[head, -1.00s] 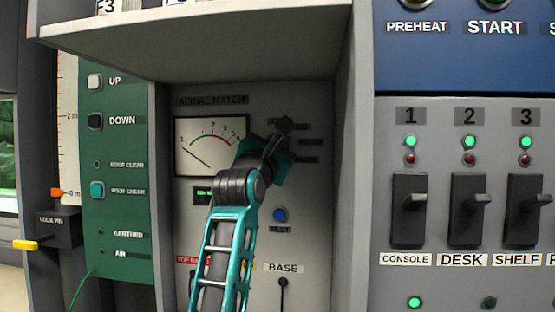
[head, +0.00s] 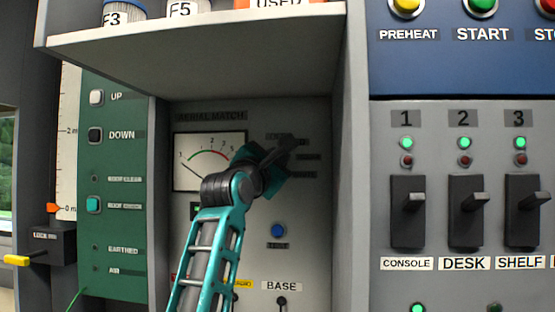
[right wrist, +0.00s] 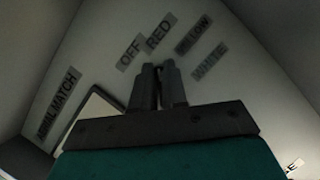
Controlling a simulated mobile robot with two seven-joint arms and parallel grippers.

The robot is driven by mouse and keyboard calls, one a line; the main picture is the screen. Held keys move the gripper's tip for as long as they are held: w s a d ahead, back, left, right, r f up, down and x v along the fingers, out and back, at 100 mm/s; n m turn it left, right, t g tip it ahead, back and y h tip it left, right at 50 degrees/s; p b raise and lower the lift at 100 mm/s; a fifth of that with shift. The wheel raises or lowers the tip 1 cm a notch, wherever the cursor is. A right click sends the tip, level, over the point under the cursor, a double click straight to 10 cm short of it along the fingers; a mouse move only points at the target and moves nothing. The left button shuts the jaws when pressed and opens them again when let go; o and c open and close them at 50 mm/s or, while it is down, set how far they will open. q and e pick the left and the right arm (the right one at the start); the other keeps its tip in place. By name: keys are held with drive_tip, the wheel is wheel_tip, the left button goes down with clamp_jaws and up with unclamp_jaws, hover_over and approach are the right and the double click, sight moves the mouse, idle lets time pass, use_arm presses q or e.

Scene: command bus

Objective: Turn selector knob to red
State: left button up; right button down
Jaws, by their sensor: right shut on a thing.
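The selector knob is hidden behind my right gripper (head: 286,155), on the grey panel under the AERIAL MATCH label (head: 211,116). My right gripper is at the panel, just left of a fan of small labels, shut on the knob. In the right wrist view its two fingers (right wrist: 159,86) are close together and point up toward the OFF label (right wrist: 131,53) and the RED label (right wrist: 159,35). The YELLOW label (right wrist: 193,35) and the WHITE label (right wrist: 209,63) are to their right. Which label the knob points at cannot be told. My left gripper is not in view.
A needle meter (head: 197,160) is left of the gripper and a blue button (head: 278,230) is below it. A shelf (head: 200,37) juts out above the recess, and a side wall (head: 349,150) closes it on the right. Black switches (head: 408,212) stand beyond that wall.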

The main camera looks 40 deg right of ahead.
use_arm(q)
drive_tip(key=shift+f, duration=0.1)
use_arm(e)
drive_tip(key=c, duration=1.2)
unclamp_jaws()
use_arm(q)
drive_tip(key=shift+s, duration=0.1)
use_arm(e)
drive_tip(key=shift+o, duration=0.2)
use_arm(q)
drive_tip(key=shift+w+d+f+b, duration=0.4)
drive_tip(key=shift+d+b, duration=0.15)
drive_tip(key=shift+b, duration=0.7)
use_arm(e)
drive_tip(key=v, duration=1.3)
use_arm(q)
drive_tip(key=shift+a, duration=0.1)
use_arm(e)
drive_tip(key=shift+w, duration=0.1)
